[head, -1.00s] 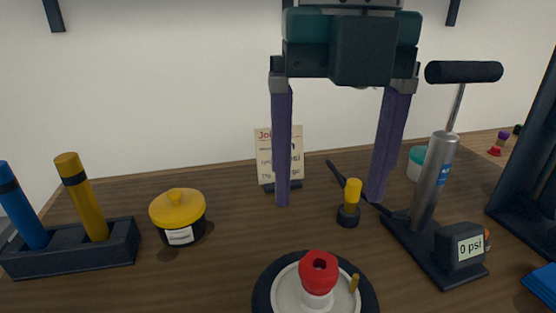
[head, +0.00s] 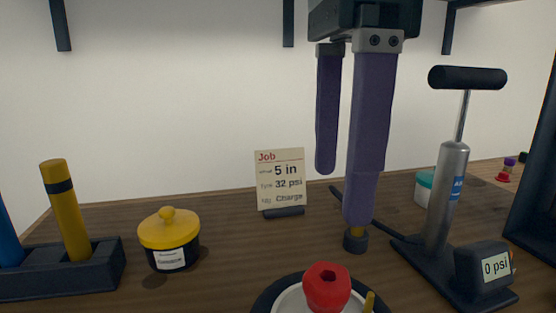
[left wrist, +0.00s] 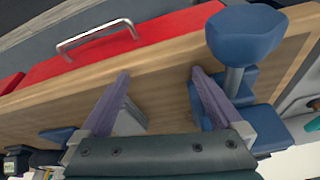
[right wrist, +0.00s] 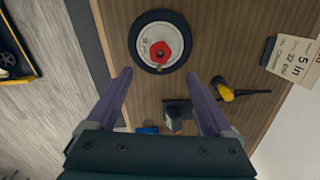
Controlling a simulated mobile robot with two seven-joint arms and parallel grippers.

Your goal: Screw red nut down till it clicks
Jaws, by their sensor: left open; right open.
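The red nut (head: 326,287) sits on top of the pale hub of a small black-tyred wheel (head: 262,302) at the bottom of the head view. It also shows in the right wrist view (right wrist: 160,53), near the wheel's centre. How far down its thread it sits cannot be told. My right gripper (head: 340,195) is open and empty, its purple fingers hanging beyond the nut. One finger covers part of the yellow-topped black piece (head: 355,240). My left gripper (left wrist: 160,73) is open and empty above a wooden edge; the head view does not show it.
A floor pump (head: 447,195) reading 0 psi stands right. A job card (head: 281,180) stands behind. A yellow-lidded pot (head: 169,240) and a rack (head: 110,268) with blue and yellow handles are left. A blue knob (left wrist: 245,35) and red drawer (left wrist: 130,38) lie near my left gripper.

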